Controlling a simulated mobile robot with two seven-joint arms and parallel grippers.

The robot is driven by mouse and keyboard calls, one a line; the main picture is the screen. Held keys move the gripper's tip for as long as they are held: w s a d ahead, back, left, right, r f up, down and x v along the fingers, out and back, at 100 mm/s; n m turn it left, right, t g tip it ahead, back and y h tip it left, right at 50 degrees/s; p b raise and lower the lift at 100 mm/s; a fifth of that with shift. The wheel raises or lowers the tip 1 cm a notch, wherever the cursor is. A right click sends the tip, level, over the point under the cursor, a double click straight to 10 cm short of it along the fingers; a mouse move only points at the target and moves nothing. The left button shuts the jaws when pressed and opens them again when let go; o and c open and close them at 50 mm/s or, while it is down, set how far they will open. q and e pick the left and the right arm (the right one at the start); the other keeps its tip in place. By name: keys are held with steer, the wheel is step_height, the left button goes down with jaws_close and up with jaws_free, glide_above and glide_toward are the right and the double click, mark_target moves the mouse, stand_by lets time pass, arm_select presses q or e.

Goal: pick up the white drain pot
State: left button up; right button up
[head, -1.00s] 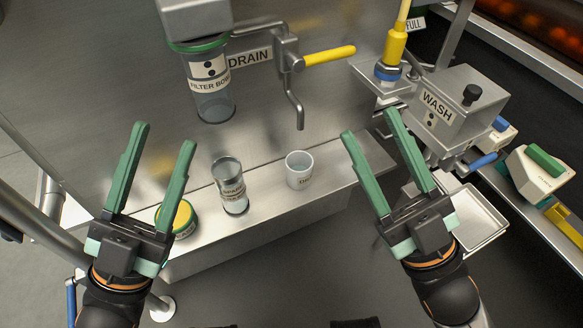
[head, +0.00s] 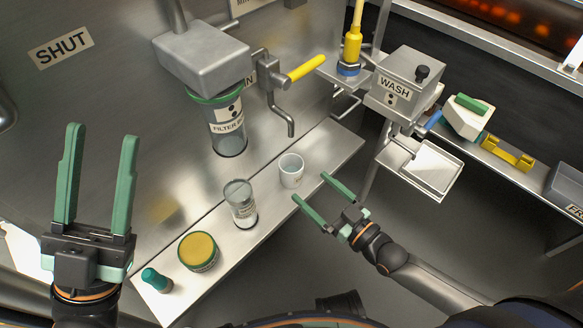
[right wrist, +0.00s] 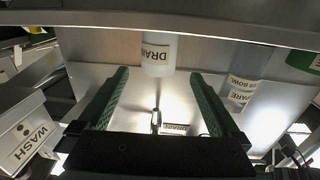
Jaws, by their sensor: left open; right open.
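The white drain pot (head: 291,171) stands upright on the metal shelf (head: 322,150) below the drain spout. In the right wrist view the pot (right wrist: 158,55), labelled DRAIN, shows ahead, between and beyond the fingertips. My right gripper (head: 308,187) is open and empty. Its fingers point toward the pot from the lower right, close to it but with no clear contact. My left gripper (head: 100,132) is open and empty, at the far left in front of the metal wall, well away from the pot.
A clear spare bowl (head: 240,204) stands left of the pot, then a yellow-topped round jar (head: 198,251) and a small green-capped item (head: 155,281). The drain spout (head: 290,128) and yellow-handled lever (head: 306,68) hang above. The WASH unit (head: 404,82) is at right.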

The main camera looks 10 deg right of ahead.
mark_target(284, 160)
steer(key=b+x, duration=0.1)
steer(key=x, duration=0.5)
steer(key=shift+s+a+f+b, duration=0.1)
steer(key=shift+b, duration=0.3)
steer(key=b+x, duration=0.2)
steer(key=x, duration=0.3)
steer(key=shift+w+r, duration=0.2)
steer(key=shift+w, duration=0.1)
steer(key=shift+w+a, duration=0.1)
steer(key=shift+w, duration=0.05)
steer(key=shift+r, duration=0.1)
steer(key=shift+c, duration=0.2)
jaws_close()
steer(key=shift+r, duration=0.1)
